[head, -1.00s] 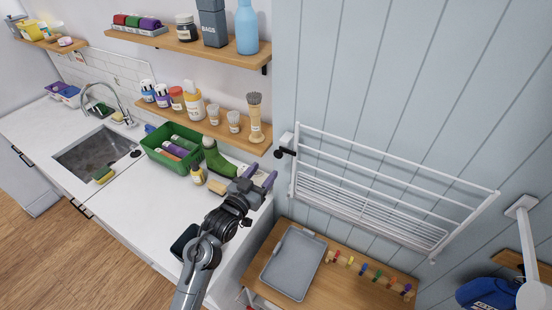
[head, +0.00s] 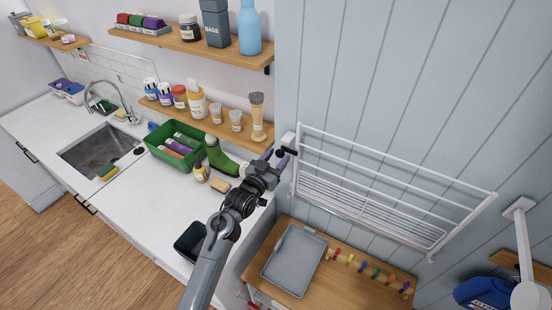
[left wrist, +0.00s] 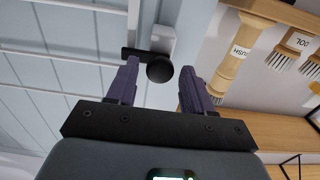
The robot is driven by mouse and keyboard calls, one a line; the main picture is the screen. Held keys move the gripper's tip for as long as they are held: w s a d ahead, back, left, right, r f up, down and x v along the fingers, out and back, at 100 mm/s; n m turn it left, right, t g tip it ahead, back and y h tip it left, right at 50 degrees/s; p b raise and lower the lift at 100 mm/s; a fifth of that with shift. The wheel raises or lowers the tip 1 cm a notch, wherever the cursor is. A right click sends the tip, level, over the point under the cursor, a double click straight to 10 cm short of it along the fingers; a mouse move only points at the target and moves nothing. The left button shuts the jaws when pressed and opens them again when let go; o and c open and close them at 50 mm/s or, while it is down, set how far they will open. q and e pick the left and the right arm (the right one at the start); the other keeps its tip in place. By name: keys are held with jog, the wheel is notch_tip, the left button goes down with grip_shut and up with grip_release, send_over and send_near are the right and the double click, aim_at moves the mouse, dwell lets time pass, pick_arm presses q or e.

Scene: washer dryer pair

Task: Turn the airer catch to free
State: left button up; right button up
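The white wall airer (head: 385,190) is mounted on the blue panelled wall, right of the counter. Its catch is a black knob and lever on a white bracket at the airer's upper left corner; the black knob shows in the left wrist view (left wrist: 160,69). My left gripper (head: 277,158) is close to the catch in the head view. In the left wrist view its two purple fingers (left wrist: 166,84) are apart, with the knob showing between and beyond their tips. I cannot tell whether they touch it. My right gripper is not in view.
A wooden shelf (head: 205,124) with bottles and brushes stands left of the catch; brushes (left wrist: 235,50) also show close by in the left wrist view. Below are a grey tray (head: 296,262) on a wooden top and a green crate (head: 165,140) on the counter.

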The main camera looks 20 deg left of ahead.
pick_arm(q)
jog(key=c, duration=0.8)
jog(key=shift+c, duration=0.2)
jog(key=shift+n, duration=0.3)
jog(key=n+p, duration=0.1)
jog(key=n, duration=0.2)
jog(key=shift+r, duration=0.1)
jog(key=n+p, duration=0.1)
jog(key=n, duration=0.3)
jog(key=shift+p, duration=0.4)
jog(key=n+p, duration=0.2)
jog(key=n, duration=0.3)
jog(key=shift+n, duration=0.4)
jog(key=shift+n+p, duration=0.4)
jog(key=shift+n, duration=1.1)
